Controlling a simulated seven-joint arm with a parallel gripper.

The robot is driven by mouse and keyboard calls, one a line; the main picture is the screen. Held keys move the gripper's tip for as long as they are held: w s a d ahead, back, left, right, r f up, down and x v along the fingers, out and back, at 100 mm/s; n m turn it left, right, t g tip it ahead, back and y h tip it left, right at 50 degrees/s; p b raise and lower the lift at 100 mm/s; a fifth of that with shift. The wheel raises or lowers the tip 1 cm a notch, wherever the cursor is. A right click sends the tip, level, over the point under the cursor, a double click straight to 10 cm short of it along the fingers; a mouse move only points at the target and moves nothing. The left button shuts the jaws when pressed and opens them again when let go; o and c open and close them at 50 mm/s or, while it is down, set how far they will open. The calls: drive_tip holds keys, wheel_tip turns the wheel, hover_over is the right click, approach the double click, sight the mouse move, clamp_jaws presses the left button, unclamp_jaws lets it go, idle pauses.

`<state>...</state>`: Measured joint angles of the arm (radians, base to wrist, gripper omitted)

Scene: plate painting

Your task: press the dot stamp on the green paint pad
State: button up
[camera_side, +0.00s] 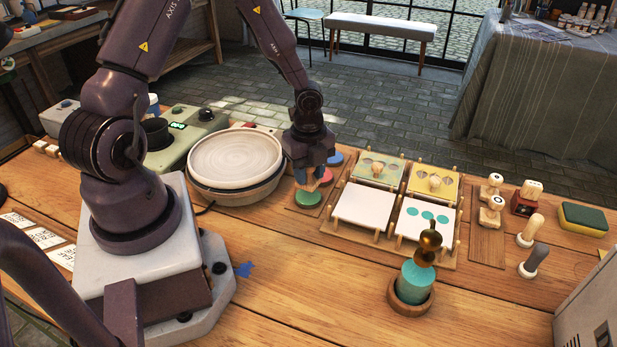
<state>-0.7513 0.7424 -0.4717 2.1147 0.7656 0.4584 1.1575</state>
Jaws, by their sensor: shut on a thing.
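My gripper (313,178) points down over the paint pads, left of the middle of the side view. It is shut on a small pale wooden piece, apparently the dot stamp, which the fingers mostly hide. The green paint pad (307,198) is a round pad at the near end of a wooden strip, just below and slightly left of the gripper. I cannot tell whether the stamp's face touches the green pad. A red pad (327,176) and a blue pad (336,157) lie farther back in the same row, partly hidden by the gripper.
A pale plate (235,155) sits on a turntable left of the gripper. Right of the pads is a rack with white cards (362,207) and patterned cards. Other stamps (490,217) stand at right. The front table is mostly clear.

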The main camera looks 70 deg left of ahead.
drive_tip(key=shift+r, duration=2.1)
